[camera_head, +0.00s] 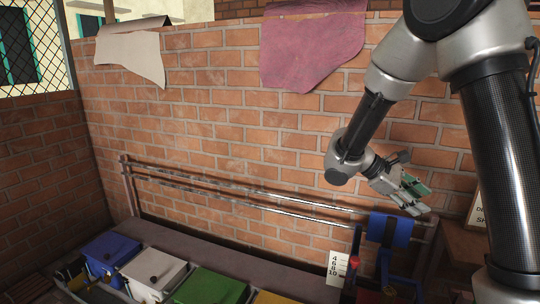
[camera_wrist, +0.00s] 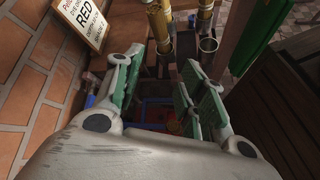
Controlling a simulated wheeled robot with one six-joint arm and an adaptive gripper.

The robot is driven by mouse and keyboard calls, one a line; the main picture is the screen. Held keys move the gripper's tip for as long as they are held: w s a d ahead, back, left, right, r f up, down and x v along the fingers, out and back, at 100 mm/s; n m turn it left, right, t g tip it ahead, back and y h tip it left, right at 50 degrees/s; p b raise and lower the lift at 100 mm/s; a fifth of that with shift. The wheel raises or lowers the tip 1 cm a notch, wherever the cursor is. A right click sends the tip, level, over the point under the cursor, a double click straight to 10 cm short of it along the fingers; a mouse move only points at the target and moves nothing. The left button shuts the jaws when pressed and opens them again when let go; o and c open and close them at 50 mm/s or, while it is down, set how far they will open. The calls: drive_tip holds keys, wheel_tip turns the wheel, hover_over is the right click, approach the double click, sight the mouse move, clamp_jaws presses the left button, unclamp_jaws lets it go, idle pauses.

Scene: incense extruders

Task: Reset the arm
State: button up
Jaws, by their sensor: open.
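Metal rails (camera_head: 240,199) run along the brick wall (camera_head: 200,120). Below stand a blue bin (camera_head: 108,252), a white bin (camera_head: 152,274) and a green bin (camera_head: 210,287).

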drive_tip(key=s+a+r+m+t+y, duration=0.1)
drive_tip(key=s+r+m+t+y, duration=0.2)
drive_tip(key=s, duration=0.7)
drive_tip(key=s+a+r+m+t+y, duration=0.1)
drive_tip(key=s+r+m+t+y, duration=0.2)
drive_tip(key=s+r+m+y, duration=0.3)
drive_tip(key=shift+s+r+m+t+y, duration=0.35)
drive_tip(key=shift+s+y, duration=0.75)
drive_tip(key=shift+s, duration=0.75)
